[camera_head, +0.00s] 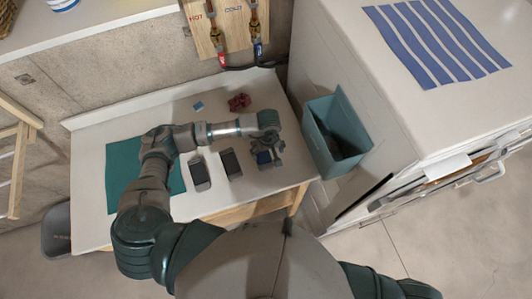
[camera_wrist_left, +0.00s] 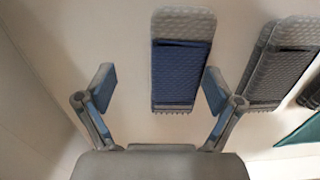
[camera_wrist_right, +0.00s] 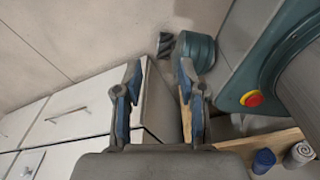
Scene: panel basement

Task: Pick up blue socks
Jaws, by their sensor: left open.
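The blue socks, a folded pair in dark blue and grey (camera_wrist_left: 182,75), lie flat on the white table below my left gripper. In the left wrist view they sit just ahead of the fingertips, nearer the right finger. My left gripper (camera_wrist_left: 159,88) is open and empty, its fingers spread. In the head view this gripper (camera_head: 267,148) hangs over the table's right end and partly hides the blue socks (camera_head: 263,158). My right gripper (camera_wrist_right: 158,78) is open and empty, away from the table; the head view does not show it.
Dark grey folded socks (camera_head: 231,163) (camera_head: 200,174) lie left of the blue ones. A teal mat (camera_head: 125,172) covers the table's left part. A red item (camera_head: 239,102) and small blue piece (camera_head: 198,106) lie behind. A teal bin (camera_head: 345,112) stands right, beside a white cabinet (camera_head: 390,110).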

